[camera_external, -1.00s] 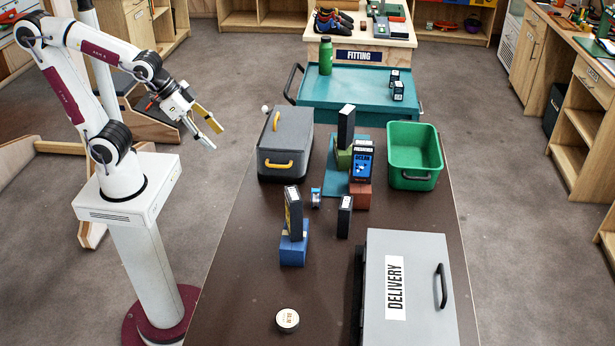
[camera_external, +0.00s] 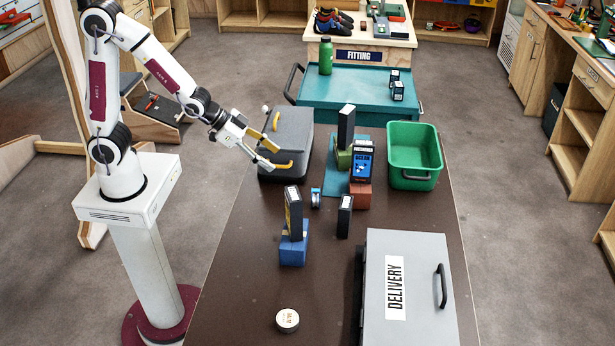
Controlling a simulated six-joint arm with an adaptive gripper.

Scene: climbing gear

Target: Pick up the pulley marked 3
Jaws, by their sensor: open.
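No marking 3 is readable in this view. A small blue and silver round piece (camera_external: 316,197) on the brown table may be a pulley; I cannot tell for sure. My gripper (camera_external: 275,158) is open and empty, with one yellow and one grey finger. It appears in front of the dark grey case (camera_external: 288,135), to the upper left of the small piece and apart from it. I cannot tell its exact height.
Dark boxes stand on the blue block, on a green block and on a red block (camera_external: 360,196); another dark box (camera_external: 345,217) stands on the table. A green bin (camera_external: 413,160), a grey DELIVERY case (camera_external: 425,290) and a round tin (camera_external: 288,320) are around.

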